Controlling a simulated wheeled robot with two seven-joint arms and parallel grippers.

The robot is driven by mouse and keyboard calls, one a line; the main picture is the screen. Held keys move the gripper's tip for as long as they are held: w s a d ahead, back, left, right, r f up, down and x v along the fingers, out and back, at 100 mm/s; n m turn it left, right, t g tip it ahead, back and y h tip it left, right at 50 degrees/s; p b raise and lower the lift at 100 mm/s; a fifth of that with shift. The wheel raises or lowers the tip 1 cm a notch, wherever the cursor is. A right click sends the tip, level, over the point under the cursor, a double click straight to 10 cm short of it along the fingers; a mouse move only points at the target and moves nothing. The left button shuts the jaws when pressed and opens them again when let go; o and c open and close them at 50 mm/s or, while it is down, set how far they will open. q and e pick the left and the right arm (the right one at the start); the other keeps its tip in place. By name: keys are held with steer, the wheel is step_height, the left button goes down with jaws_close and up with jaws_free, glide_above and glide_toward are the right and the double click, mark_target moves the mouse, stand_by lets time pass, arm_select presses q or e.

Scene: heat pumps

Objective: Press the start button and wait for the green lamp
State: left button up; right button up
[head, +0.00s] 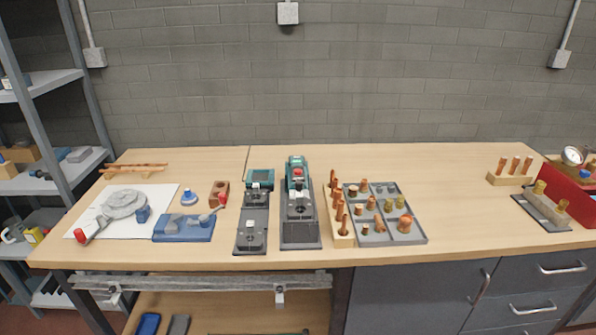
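A dark fixture with a teal head (296,163) stands near the middle of the bench. A small red part (298,172) shows on the front of its head, with a paler greenish spot above it. To its left, a second dark fixture (251,222) has a teal box (260,179) with a dark face at its back. Which part is the start button, and whether a green lamp is lit, is too small to tell. Neither of my grippers is in view.
Right of the fixtures are a wooden rack of copper pieces (340,238) and a grey compartment tray (412,238). A blue block (182,229) and white sheet (98,231) lie left. The bench (455,195) is clear right of the tray. A red bin (570,187) stands far right.

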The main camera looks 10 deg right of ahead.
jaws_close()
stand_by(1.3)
